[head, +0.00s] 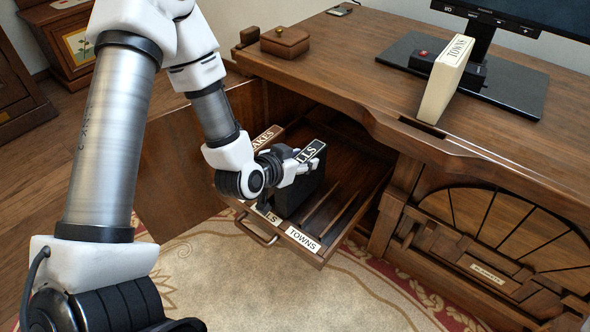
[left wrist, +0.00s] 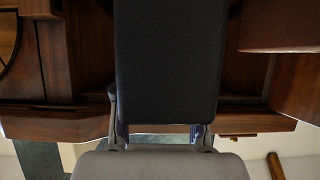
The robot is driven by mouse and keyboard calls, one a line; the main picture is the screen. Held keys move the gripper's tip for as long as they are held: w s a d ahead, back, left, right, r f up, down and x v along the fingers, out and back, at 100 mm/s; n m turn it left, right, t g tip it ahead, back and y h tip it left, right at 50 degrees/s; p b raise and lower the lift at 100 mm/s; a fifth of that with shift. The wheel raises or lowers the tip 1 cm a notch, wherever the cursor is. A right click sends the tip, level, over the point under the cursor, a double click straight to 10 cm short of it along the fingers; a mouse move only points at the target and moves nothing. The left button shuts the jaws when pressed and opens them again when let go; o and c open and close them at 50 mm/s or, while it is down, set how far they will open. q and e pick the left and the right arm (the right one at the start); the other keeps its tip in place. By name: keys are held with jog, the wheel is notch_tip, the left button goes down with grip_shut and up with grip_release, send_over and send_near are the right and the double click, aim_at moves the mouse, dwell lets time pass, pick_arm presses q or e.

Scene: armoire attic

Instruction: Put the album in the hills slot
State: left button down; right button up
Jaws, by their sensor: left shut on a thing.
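The black album (head: 297,192), with a white label ending in "LLS" on its top edge, stands upright in the open drawer (head: 335,236). It is in line with the front label ending in "LS" (head: 268,213), left of the "TOWNS" label (head: 303,240). My left gripper (head: 306,163) is shut on the album's upper part. The left wrist view shows the dark album (left wrist: 170,60) between the fingers. The album's lower edge is hidden, so I cannot tell whether it rests on the drawer floor. My right gripper is not in view.
A label ending in "AKES" (head: 265,138) shows behind my left wrist, in the drawer's left part. The drawer's right part has bare dividers. A cream "TOWNS" album (head: 444,85) stands on the desk (head: 370,80) by the monitor stand. A small wooden box (head: 285,42) sits at the desk's left.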

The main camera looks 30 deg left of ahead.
pick_arm(q)
jog(key=w+a+f+b, duration=0.1)
jog(key=f, duration=0.1)
jog(key=w+a+f+b, duration=0.1)
jog(key=a+b, duration=0.1)
jog(key=shift+a+f, duration=0.1)
jog(key=shift+f, duration=0.3)
jog(key=c, duration=0.7)
grip_release()
jog(key=shift+o, duration=0.2)
